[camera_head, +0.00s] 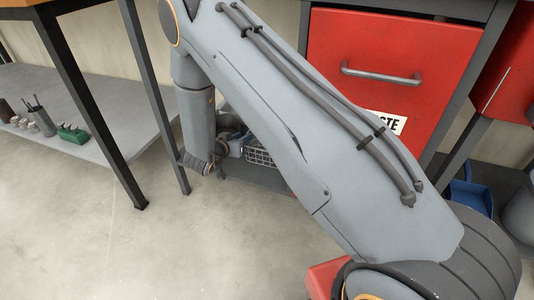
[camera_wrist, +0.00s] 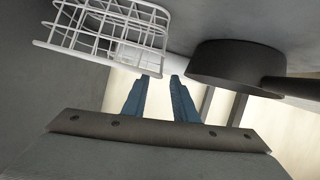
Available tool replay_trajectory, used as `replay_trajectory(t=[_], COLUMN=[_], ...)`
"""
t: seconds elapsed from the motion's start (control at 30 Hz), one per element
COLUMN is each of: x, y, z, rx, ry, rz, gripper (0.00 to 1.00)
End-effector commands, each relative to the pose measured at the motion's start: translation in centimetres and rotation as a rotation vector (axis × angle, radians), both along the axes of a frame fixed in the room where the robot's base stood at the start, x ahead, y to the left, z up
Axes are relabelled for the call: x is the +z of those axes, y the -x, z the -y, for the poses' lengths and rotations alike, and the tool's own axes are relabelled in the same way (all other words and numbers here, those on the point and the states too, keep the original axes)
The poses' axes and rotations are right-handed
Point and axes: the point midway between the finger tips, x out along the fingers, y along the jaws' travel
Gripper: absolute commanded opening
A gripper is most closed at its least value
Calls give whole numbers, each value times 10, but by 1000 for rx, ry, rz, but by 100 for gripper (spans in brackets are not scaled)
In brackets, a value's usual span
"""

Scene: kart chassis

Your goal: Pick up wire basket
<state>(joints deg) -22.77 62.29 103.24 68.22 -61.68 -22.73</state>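The white wire basket (camera_wrist: 108,32) is at the upper left of the wrist view, cut off by the top edge. In the head view, part of its mesh (camera_head: 261,156) shows low behind my arm, on the lower shelf under the red drawer. My gripper (camera_wrist: 159,77) has its two blue fingers apart, with nothing between them. The fingertips are close to the basket's lower right corner in the wrist view; I cannot tell whether they touch it. In the head view the gripper is mostly hidden by my arm.
A dark round pan (camera_wrist: 238,66) with a handle is right of the fingers, close to the basket. The red drawer (camera_head: 400,55) is above the shelf (camera_head: 262,181). A bench leg (camera_head: 95,110) stands at left. A blue bin (camera_head: 470,196) is at right. The floor at lower left is clear.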

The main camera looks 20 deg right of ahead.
Motion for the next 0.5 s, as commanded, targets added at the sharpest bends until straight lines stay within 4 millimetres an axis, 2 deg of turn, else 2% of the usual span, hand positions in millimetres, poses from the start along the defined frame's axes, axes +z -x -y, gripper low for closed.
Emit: replay_trajectory(t=[0.5], x=[-23], y=[-36], z=[30], rx=[1], ry=[-1], rz=[-1], gripper=[26])
